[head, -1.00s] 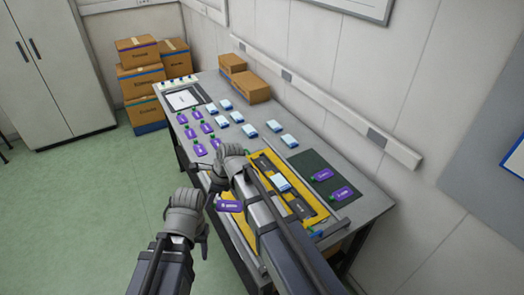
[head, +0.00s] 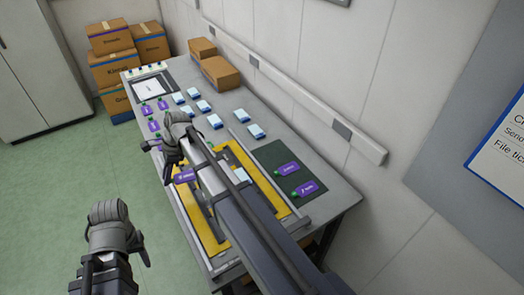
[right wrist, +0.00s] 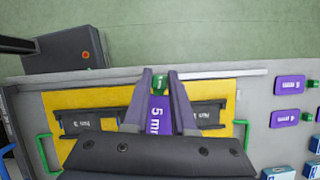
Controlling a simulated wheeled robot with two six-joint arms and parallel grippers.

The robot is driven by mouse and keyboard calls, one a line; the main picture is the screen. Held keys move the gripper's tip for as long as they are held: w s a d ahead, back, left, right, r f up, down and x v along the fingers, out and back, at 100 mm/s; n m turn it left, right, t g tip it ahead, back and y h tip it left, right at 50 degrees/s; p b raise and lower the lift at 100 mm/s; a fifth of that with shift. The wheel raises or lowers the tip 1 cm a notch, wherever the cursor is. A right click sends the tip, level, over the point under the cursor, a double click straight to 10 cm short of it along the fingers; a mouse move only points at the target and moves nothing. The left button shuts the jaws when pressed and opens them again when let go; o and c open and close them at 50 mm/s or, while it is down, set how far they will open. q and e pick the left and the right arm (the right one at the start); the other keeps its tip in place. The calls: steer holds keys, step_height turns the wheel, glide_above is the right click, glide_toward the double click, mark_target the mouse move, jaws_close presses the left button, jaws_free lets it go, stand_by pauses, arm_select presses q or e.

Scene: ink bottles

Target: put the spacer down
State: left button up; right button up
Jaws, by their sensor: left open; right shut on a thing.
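The spacer is a purple piece marked "5 mm" with a green end. It shows between my right gripper's fingers in the right wrist view (right wrist: 158,112) and below that gripper in the head view (head: 185,176). My right gripper (right wrist: 160,82) is shut on it above the front side of the yellow tray (right wrist: 225,98). In the head view my right gripper (head: 176,160) is over the left part of the tray, and its arm hides much of the tray. Whether the spacer touches anything is unclear. My left gripper (head: 143,252) is open and empty, off the table over the floor.
More purple pieces lie on the grey table at the left (head: 153,126) and on the dark mat (head: 287,168) at right. Several pale blue boxes (head: 215,121) stand behind the tray. Brown boxes (head: 220,73) stand at the wall. A green handle (right wrist: 43,152) is at the tray's end.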

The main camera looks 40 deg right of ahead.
steer(key=w+d, duration=0.3)
steer(key=d, duration=2)
steer(key=n, duration=0.2)
glide_above(260, 156)
steer(key=d, duration=0.2)
steer(key=shift+g, duration=0.4)
steer(key=f+b, duration=0.9)
steer(key=b, duration=0.1)
steer(key=shift+s+a+f, duration=0.2)
steer(key=shift+a+f, duration=0.1)
steer(key=shift+f, duration=0.1)
steer(key=shift+f, duration=0.1)
steer(key=shift+f+b, duration=0.3)
steer(key=o, duration=0.8)
steer(key=shift+r, duration=0.1)
steer(key=shift+r, duration=0.1)
steer(key=shift+r+p, duration=0.35)
steer(key=shift+p, duration=0.2)
steer(key=p+v, duration=1)
steer(key=v, duration=0.1)
steer(key=shift+d+r+p, duration=0.3)
steer(key=shift+d+p, duration=0.05)
steer(key=shift+p, duration=0.05)
